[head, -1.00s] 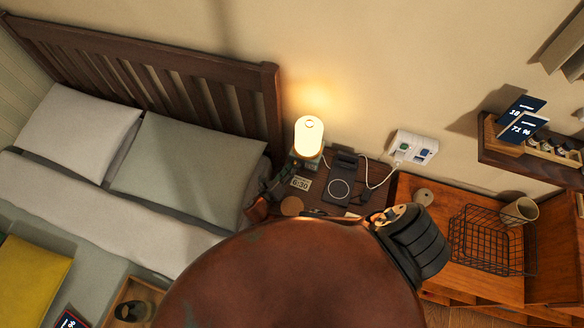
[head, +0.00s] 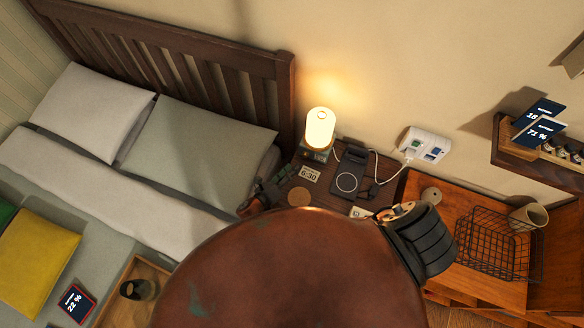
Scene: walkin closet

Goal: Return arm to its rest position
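My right arm fills the lower middle of the head view as a large rust-brown link close to the camera, with a black ribbed joint at its right end. Past its upper left edge, small dark parts that look like my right gripper (head: 266,192) show beside the left edge of the nightstand (head: 332,207). They are small and partly hidden by the arm, so I cannot tell whether the fingers are open or shut, and I see nothing clearly held. My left gripper is not in view.
A lit lamp (head: 320,130), a 6:30 clock (head: 311,174) and a black charger (head: 347,181) stand on the nightstand. The bed's pillow (head: 203,150) is at left. A wire basket (head: 490,245) and mug (head: 528,216) are at right. A wooden tray (head: 112,294) lies lower left.

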